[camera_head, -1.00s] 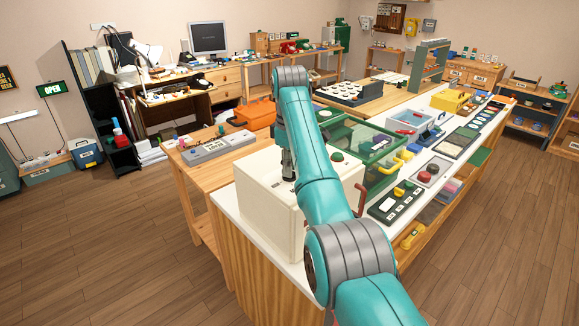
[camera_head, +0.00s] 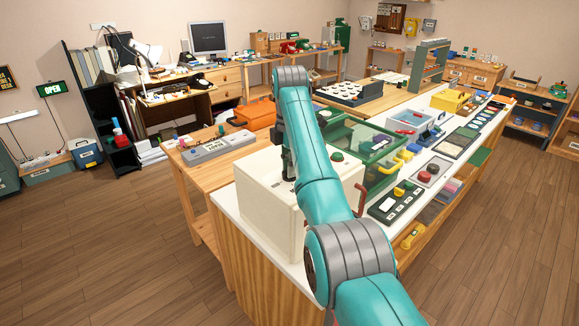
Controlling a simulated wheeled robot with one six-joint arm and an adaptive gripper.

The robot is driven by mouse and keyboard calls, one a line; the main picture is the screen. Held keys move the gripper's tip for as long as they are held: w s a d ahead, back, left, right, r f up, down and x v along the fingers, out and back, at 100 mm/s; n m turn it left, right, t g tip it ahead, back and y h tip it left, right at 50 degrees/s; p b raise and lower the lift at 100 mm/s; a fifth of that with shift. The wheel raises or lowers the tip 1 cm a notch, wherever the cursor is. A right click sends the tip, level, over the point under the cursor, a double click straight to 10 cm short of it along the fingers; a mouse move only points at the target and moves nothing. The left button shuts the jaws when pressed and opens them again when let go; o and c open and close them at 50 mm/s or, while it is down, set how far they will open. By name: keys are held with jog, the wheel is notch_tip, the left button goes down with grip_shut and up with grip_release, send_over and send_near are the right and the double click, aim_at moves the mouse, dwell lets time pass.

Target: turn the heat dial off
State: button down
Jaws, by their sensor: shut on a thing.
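The white box (camera_head: 265,205) stands on the near end of the long white-topped bench. My gripper (camera_head: 289,177) points straight down at the top of this box, behind my teal arm. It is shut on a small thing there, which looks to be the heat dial. The dial itself is hidden by the fingers, so its setting cannot be read. Small dark marks (camera_head: 275,184) show on the box top just left of the fingertips. A green button (camera_head: 337,156) sits on the right part of the box top.
A red handle (camera_head: 361,199) sticks out at the box's right side. A green clear-sided case (camera_head: 375,150) stands behind it. A black panel with buttons (camera_head: 388,208) lies to the right. A grey device (camera_head: 217,148) and an orange case (camera_head: 254,114) are on the wooden table.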

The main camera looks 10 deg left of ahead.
jog(key=shift+n, duration=1.3)
jog(key=c, duration=1.1)
grip_release()
jog(key=shift+c, duration=0.2)
